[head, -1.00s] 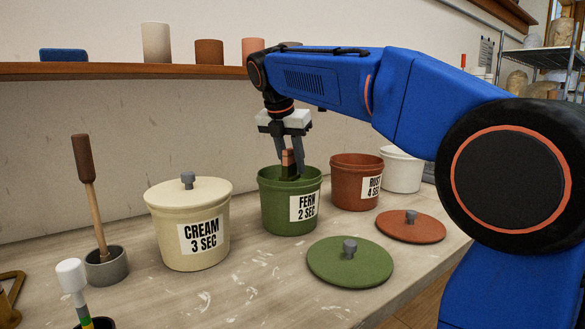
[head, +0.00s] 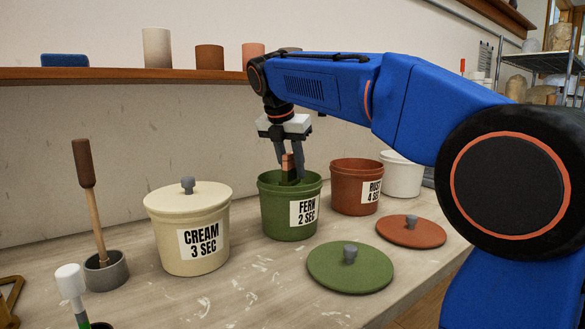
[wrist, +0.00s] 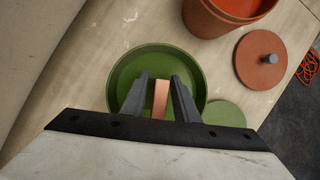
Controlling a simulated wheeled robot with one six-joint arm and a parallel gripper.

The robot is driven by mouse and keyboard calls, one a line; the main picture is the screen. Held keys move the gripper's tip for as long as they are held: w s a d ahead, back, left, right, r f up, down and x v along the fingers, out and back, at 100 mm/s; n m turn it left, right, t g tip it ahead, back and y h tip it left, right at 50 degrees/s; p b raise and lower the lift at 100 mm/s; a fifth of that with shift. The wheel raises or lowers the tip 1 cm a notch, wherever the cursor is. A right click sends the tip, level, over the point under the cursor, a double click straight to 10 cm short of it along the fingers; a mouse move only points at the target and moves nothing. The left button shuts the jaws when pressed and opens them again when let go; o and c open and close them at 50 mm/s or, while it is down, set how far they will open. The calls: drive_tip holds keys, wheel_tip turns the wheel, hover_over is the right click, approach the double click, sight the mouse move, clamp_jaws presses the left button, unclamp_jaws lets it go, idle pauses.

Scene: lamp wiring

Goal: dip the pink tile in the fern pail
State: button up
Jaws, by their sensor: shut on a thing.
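The pink tile (head: 286,164) is held upright between the fingers of my gripper (head: 288,165), over the mouth of the open green fern pail (head: 277,213). The tile's lower end reaches down into the pail, and the near rim hides its bottom. A dark green patch shows low on the tile. I cannot tell how deep it sits in the glaze. In the wrist view the tile (wrist: 160,98) is between both fingers, inside the circle of the pail's rim (wrist: 117,72). The green lid (head: 335,272) lies flat on the table in front of the pail.
A lidded cream pail (head: 172,245) stands left and an open rust pail (head: 350,192) right of the fern pail. The rust lid (head: 398,234) lies on the table. A white pail (head: 402,178) stands behind. A brush (head: 97,215) stands in a grey holder at left.

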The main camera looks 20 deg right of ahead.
drive_tip(key=shift+r, duration=2.45)
